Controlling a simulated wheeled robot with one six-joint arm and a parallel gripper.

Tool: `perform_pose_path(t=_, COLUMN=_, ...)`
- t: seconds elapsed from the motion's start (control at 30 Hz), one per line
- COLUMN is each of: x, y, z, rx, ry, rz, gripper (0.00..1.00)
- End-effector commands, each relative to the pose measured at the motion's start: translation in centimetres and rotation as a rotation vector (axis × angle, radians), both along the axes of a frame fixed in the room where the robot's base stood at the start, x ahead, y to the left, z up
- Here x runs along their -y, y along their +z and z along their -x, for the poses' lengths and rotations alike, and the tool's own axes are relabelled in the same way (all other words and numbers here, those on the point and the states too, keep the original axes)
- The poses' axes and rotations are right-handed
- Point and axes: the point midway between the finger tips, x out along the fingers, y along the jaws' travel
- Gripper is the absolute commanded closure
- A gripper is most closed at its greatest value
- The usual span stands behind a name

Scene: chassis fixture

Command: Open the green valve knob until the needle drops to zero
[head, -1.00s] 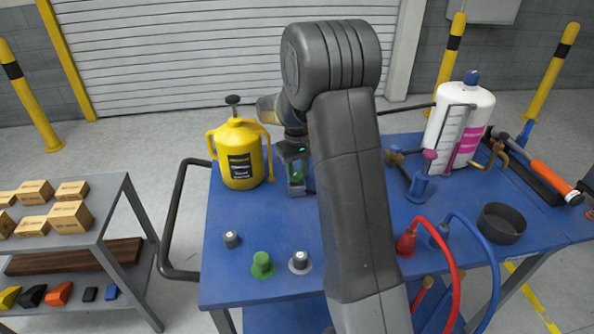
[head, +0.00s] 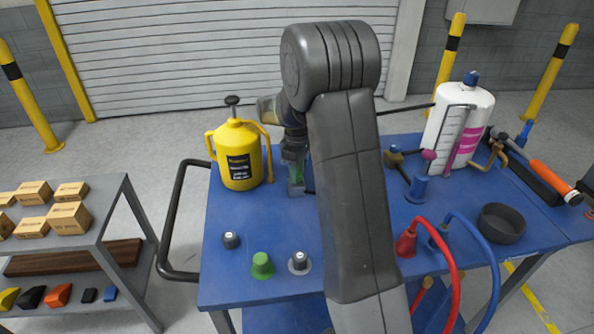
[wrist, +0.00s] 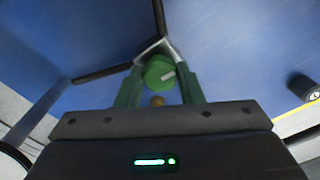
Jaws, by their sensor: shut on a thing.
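The green valve knob (wrist: 158,72) is round with a pale mark on its face. In the wrist view it sits between the two green fingers of my gripper (wrist: 159,80), which is shut on it. A small brass-coloured part (wrist: 157,101) shows just below the knob. In the head view my gripper (head: 296,186) points down at the blue table (head: 225,205), just right of the yellow container. There the knob is hidden by the gripper. I cannot make out a gauge needle in either view.
A yellow container (head: 238,170) stands close to the left of my gripper. A white bottle (head: 460,125), red hose (head: 456,270) and black bowl (head: 502,223) are to the right.

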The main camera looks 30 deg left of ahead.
Motion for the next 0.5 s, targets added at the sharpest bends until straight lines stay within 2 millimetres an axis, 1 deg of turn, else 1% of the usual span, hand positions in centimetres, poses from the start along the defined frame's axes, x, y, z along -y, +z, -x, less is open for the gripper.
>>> perform_pose_path(t=0.43, x=-0.13, y=0.19, z=-0.09, rx=0.004, ry=0.010, rz=-0.005, gripper=0.89)
perform_pose_path(t=0.47, x=-0.13, y=0.19, z=-0.09, rx=0.004, ry=0.010, rz=-0.005, gripper=0.64)
perform_pose_path(t=0.5, x=-0.14, y=0.19, z=-0.10, rx=0.004, ry=0.010, rz=-0.005, gripper=0.57)
